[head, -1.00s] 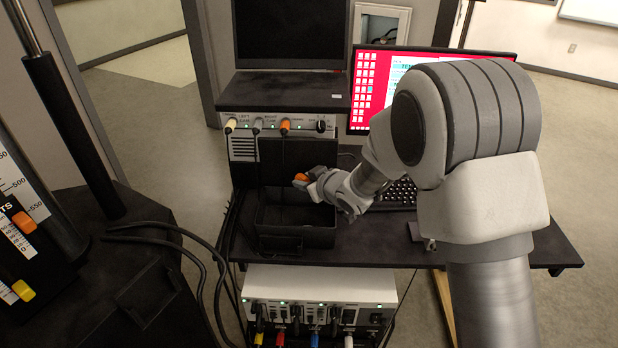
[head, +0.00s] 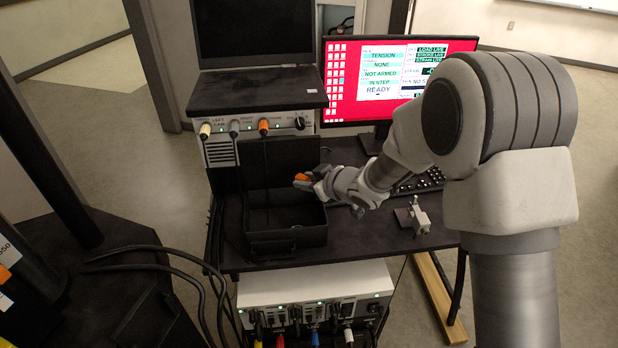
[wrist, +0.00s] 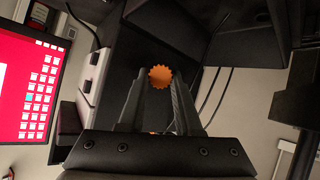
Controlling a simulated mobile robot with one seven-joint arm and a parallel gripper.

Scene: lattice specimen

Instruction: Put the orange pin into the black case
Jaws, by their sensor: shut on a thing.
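My gripper (head: 308,182) is shut on the orange pin (head: 301,177), whose small orange head shows at the fingertips. In the wrist view the pin (wrist: 160,77) shows a round, notched orange head between the two fingers of my gripper (wrist: 160,95). A little orange also shows lower between the fingers. The open black case (head: 290,241) stands on the desk with its lid raised at the back. My gripper is at the right side of the case, with its tips above or near the case's right rim; the exact height is hard to tell.
A red-screened monitor (head: 385,78) and a keyboard (head: 420,182) stand to the right. A small metal fixture (head: 419,217) sits on the desk right of the case. Behind the case is a box with cable plugs (head: 263,126). A white unit (head: 315,297) is below the desk.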

